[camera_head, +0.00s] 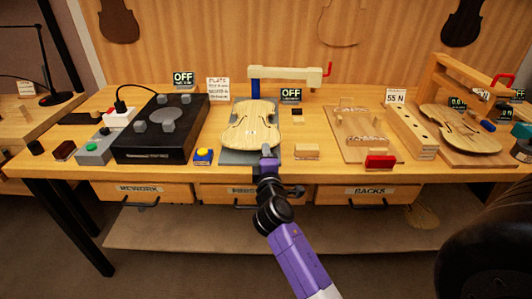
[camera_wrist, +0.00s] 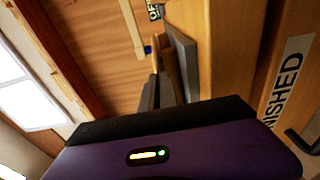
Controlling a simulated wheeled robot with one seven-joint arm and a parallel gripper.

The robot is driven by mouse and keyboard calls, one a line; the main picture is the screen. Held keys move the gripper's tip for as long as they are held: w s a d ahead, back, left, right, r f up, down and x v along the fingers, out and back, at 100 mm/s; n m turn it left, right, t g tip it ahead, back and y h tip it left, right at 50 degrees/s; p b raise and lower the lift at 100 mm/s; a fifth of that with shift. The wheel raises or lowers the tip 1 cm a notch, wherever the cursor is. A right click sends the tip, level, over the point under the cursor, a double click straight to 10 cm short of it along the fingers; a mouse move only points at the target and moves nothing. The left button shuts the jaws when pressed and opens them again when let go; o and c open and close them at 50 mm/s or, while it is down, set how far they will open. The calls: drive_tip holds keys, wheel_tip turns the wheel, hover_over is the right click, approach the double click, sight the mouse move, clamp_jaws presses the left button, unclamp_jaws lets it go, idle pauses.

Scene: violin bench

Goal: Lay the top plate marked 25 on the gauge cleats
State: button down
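A pale wooden violin top plate (camera_head: 250,118) is at the middle of the bench, over a grey base (camera_head: 238,158) below the gauge's wooden arm (camera_head: 285,73). A small mark shows on the plate, but its number is too small to read. My gripper (camera_head: 267,152) is at the plate's near end. In the wrist view its two dark fingers (camera_wrist: 158,93) are close together at the plate's edge (camera_wrist: 161,53) and appear shut on it. The grey base (camera_wrist: 184,62) shows beside the plate there. The cleats are hidden, and I cannot tell whether the plate touches them.
A small wooden block (camera_head: 306,151) is right of the gripper. A wooden board (camera_head: 365,148) and another violin plate in a fixture (camera_head: 460,135) are farther right. Drawers line the bench front.

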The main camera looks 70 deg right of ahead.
drive_tip(key=c, duration=1.6)
unclamp_jaws()
drive_tip(key=shift+f, duration=0.1)
drive_tip(key=s+a+f+t+y+b, duration=0.1)
drive_tip(key=s+a+f+t+y, duration=0.15)
drive_tip(key=a, duration=0.85)
drive_tip(key=s+a+f+t+y, duration=0.1)
drive_tip(key=s+a+f+y, duration=0.3)
drive_tip(key=a, duration=0.6)
drive_tip(key=s+a+f+t+y+b, duration=0.1)
drive_tip(key=s+a+f+t+y, duration=0.15)
drive_tip(key=a, duration=0.85)
drive_tip(key=s+a+r+m+y, duration=0.1)
drive_tip(key=s+a+y, duration=0.1)
drive_tip(key=s+a, duration=0.1)
drive_tip(key=s+a+r+m+y, duration=0.2)
drive_tip(key=s+a, duration=0.2)
drive_tip(key=s, duration=0.2)
drive_tip(key=s+a+r+m+y, duration=0.2)
drive_tip(key=s+a+y, duration=0.1)
drive_tip(key=s, duration=0.1)
drive_tip(key=shift+s+a+r+t, duration=0.15)
drive_tip(key=shift+s+a+t, duration=0.15)
drive_tip(key=shift+s, duration=0.05)
